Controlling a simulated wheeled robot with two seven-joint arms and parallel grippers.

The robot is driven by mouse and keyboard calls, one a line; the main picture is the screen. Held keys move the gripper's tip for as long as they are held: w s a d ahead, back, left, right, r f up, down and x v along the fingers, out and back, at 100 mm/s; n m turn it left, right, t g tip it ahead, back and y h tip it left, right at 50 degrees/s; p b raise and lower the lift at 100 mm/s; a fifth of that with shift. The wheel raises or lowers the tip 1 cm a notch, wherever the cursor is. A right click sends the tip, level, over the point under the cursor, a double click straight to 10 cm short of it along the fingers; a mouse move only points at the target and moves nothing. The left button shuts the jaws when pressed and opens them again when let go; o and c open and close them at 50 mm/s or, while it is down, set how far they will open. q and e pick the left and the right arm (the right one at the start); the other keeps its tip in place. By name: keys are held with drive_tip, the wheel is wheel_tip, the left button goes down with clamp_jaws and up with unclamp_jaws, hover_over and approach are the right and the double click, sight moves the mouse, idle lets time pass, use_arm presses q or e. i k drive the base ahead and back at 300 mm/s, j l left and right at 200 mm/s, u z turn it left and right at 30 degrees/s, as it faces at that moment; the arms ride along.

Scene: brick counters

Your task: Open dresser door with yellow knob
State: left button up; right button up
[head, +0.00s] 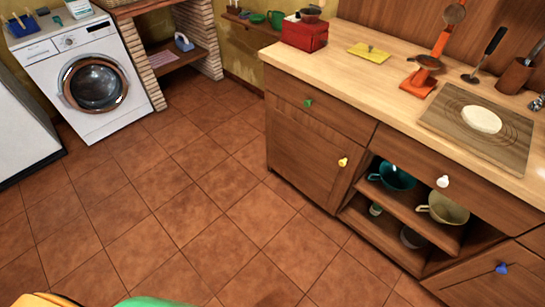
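The yellow knob (343,162) sits near the upper right corner of a wooden dresser door (305,152). The door looks shut, flush with the cabinet front. Above it is a drawer (318,108) with a green knob (308,103). Neither of my grippers shows in the head view, so I cannot see whether they are open or shut.
Open shelves with pots (392,176) are right of the door, below a drawer with a white knob (443,181). A blue knob (502,268) is at lower right. The tiled floor (190,215) before the dresser is clear. A washing machine (95,82) stands at upper left.

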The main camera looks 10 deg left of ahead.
sight(321, 161)
drive_tip(key=i+l+z, duration=0.35)
drive_tip(key=z, duration=0.15)
drive_tip(key=i+l+z, duration=0.45)
drive_tip(key=k+j, duration=0.05)
drive_tip(key=j, duration=0.05)
